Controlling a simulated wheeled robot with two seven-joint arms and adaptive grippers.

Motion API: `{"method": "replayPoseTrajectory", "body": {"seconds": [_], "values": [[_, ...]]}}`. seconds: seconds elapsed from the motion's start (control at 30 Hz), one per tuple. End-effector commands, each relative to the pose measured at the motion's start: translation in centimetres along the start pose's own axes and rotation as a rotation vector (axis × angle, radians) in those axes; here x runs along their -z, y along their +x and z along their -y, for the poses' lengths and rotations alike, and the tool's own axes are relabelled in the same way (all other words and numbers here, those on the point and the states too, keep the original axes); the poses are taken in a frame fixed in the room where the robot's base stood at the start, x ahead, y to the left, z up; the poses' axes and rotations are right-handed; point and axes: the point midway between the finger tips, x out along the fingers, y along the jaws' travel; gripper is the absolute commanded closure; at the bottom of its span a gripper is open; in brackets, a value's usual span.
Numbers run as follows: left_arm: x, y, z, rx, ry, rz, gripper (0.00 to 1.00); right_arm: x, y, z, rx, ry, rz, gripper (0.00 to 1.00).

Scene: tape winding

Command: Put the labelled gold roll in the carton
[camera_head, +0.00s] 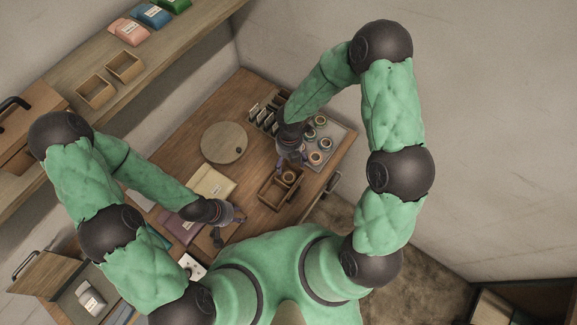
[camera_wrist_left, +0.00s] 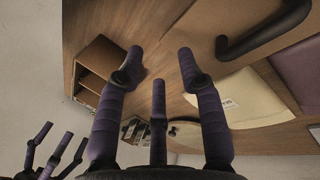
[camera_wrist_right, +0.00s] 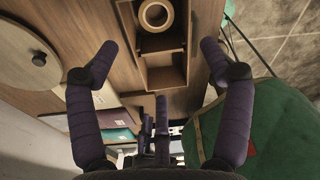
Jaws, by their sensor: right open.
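A gold-tan roll (camera_wrist_right: 156,15) sits in one compartment of a small wooden carton (camera_wrist_right: 165,78). I cannot make out a label on it. In the head view the roll (camera_head: 290,177) shows in the carton (camera_head: 268,196) near the table's front edge. My right gripper (camera_head: 284,168) is above the carton, open and empty; in its wrist view the fingers (camera_wrist_right: 160,65) are spread with the carton between and beyond them. My left gripper (camera_head: 238,218) is open and empty over the table's front left, with its fingers (camera_wrist_left: 161,62) apart.
A grey tray (camera_head: 341,142) with several rolls stands behind the carton, beside a dark rack (camera_head: 262,112). A round wooden disc (camera_head: 224,142) lies mid-table. A tan envelope (camera_head: 212,184) and a purple folder (camera_head: 180,228) lie at left. A shelf (camera_head: 150,65) runs along the wall.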

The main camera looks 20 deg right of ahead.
Motion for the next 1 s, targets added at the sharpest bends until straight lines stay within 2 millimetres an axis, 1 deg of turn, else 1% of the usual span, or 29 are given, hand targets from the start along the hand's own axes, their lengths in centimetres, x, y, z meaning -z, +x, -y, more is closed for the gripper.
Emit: {"method": "replayPoseTrajectory", "body": {"seconds": [0.03,0.1,0.2,0.33,0.5,1.0], "values": [[0.0,-0.2,-0.1,0.0,0.0,0.0,0.62,0.0,-1.1,0.0,-0.001,0.0,0.002,0.2],[0.0,-0.3,-0.1,0.0,0.0,0.0,0.62,0.0,-2.3,-0.1,-0.001,-0.001,0.003,0.2],[0.0,-0.4,-0.1,0.0,0.0,0.0,0.62,0.0,-3.6,-0.1,-0.001,0.0,0.002,0.2],[0.0,-0.4,-0.1,0.0,0.0,0.0,0.62,0.0,-4.6,0.0,0.0,-0.001,0.0,0.2],[0.0,-0.4,-0.2,0.0,0.0,0.0,0.62,0.1,-5.1,0.0,0.0,-0.001,-0.001,0.2],[0.0,-0.4,-0.2,0.0,0.0,0.0,0.62,0.1,-5.0,0.0,0.0,-0.001,-0.001,0.2]]}}
